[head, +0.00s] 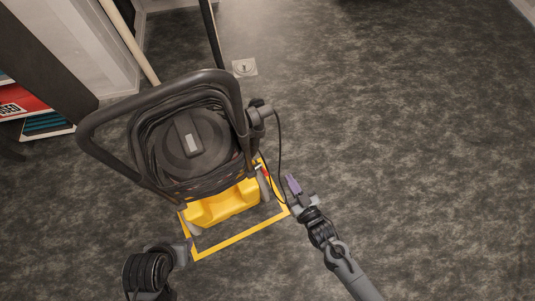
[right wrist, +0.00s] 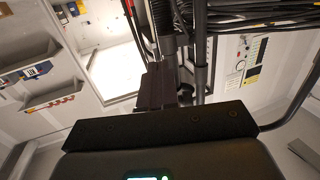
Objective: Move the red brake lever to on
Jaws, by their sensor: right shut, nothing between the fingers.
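A small red part, which looks like the brake lever (head: 265,169), shows at the right side of the machine's yellow base (head: 226,205). It is too small to tell its setting. My right gripper (head: 293,185) is shut and empty, to the right of the red part and apart from it. Its dark purple fingers also show in the right wrist view (right wrist: 160,86), pointing up past dark tubes; the lever cannot be made out there. My left gripper (head: 187,244) is at the lower left, mostly hidden by its own arm.
The machine has a black looped handle (head: 92,128) and a coiled cable drum (head: 192,142). A loose cable (head: 281,150) hangs between it and my right gripper. A yellow frame (head: 238,239) is marked around the base. The floor to the right is clear. A shelf (head: 45,130) stands at left.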

